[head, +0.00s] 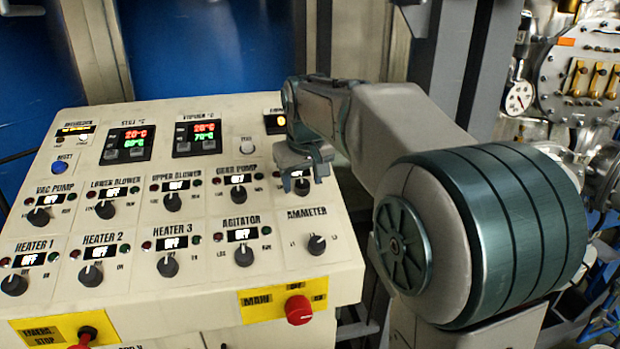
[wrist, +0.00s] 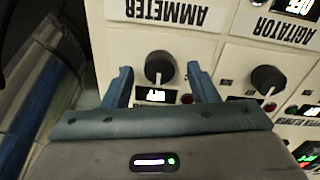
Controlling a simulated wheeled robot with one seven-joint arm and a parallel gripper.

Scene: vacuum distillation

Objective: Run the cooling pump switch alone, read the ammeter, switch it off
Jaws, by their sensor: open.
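In the wrist view, my gripper (wrist: 159,70) is open, with one finger on each side of a dark knob (wrist: 160,66). This knob sits in the column of the upside-down AMMETER label (wrist: 170,12); its own label is hidden. A small lit display (wrist: 155,95) beside it seems to read OFF. In the head view my gripper (head: 303,174) is over the right end of the upper switch row, partly covering that knob (head: 302,187). I cannot tell whether the fingers touch it. The ammeter selector (head: 317,244) is below. A yellow-lit display (head: 275,121) at the top is partly hidden and unreadable.
Neighbouring knobs stand close: the pump knob (head: 238,195) to the left and the agitator knob (head: 244,255). Their displays look OFF. A red button (head: 299,309) is on the front edge, and a red emergency stop control (head: 85,338) is at lower left.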

